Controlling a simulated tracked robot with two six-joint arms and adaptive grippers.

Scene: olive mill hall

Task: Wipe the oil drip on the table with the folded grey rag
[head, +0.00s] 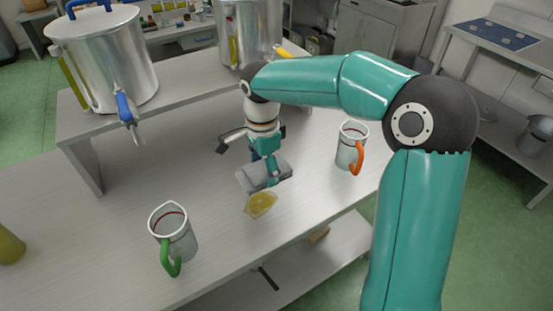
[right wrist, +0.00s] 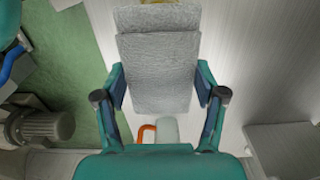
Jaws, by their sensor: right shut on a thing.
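The folded grey rag (head: 252,182) is at the table top, just behind the oil drip in the head view. My right gripper (head: 266,168) points down and is shut on the rag. In the right wrist view the rag (right wrist: 158,70) sits between the two fingers of the right gripper (right wrist: 160,88). The oil drip (head: 261,205) is a yellow patch on the pale table (head: 215,265), at the rag's near edge. A sliver of the drip (right wrist: 156,2) shows at the top of the right wrist view. I cannot tell whether the rag touches the table. My left gripper is out of view.
A jug with an orange handle (head: 350,150) stands right of the rag; a jug with a green handle (head: 174,235) stands front left. A raised shelf (head: 85,150) carries a steel tank (head: 115,65) with a blue-handled tap (head: 127,112). The table's front edge is near the drip.

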